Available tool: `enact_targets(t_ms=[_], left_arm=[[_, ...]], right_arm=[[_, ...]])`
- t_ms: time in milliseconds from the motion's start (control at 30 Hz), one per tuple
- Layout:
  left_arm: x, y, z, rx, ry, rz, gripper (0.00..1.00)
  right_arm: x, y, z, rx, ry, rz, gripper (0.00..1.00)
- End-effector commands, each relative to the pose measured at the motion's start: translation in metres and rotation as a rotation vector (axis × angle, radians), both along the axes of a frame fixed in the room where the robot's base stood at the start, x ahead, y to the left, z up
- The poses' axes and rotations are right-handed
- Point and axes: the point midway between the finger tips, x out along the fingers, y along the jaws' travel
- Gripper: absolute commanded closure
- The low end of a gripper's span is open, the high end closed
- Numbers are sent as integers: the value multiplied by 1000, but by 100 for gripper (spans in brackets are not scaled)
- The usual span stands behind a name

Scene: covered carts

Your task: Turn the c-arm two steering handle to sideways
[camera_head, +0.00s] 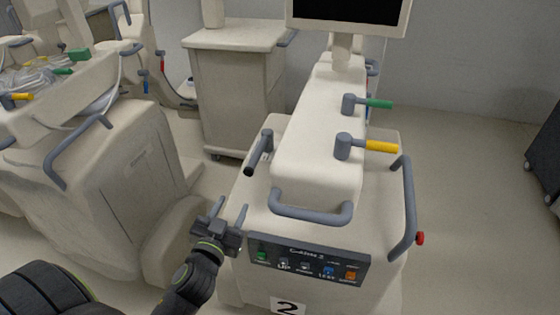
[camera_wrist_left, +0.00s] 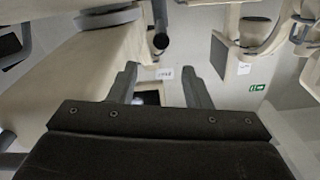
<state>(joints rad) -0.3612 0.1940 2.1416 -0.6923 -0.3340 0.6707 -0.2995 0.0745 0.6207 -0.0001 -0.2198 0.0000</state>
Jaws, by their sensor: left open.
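The c-arm two cart (camera_head: 318,240) is cream, with a control panel and a plate reading 2 on its front. A grey lever with a black grip (camera_head: 258,158) sticks out on its left side, pointing down toward me. Two more levers on top point right, one with a yellow grip (camera_head: 381,147) and one with a green grip (camera_head: 379,103). No label shows which is the steering handle. My left gripper (camera_head: 229,209) is open and empty, below and left of the black-grip lever, apart from it. In the left wrist view, a dark round-ended bar (camera_wrist_left: 161,38) lies beyond my open fingers (camera_wrist_left: 161,76).
Grey rails stand at the cart's front (camera_head: 312,217) and right side (camera_head: 409,205), with a red knob at right. A monitor (camera_head: 348,12) rises above. Another cart (camera_head: 110,185) stands left, a cabinet (camera_head: 240,85) behind. Floor is clear at right.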

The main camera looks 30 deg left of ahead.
Motion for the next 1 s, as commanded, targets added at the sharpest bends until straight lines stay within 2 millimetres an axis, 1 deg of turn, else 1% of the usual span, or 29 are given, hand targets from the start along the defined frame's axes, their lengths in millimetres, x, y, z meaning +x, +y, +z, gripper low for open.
enact_targets(t_ms=[133,267,800,1000], left_arm=[[9,2,4,2,-7,-1,56],[28,6,5,2,-7,-1,56],[129,30,3,2,-5,-1,56],[155,37,2,2,-3,-1,56]], right_arm=[[0,0,3,0,1,0,100],[-1,0,7,-1,1,0,100],[-2,-6,22,-8,3,2,100],[-2,-6,23,-8,3,2,100]])
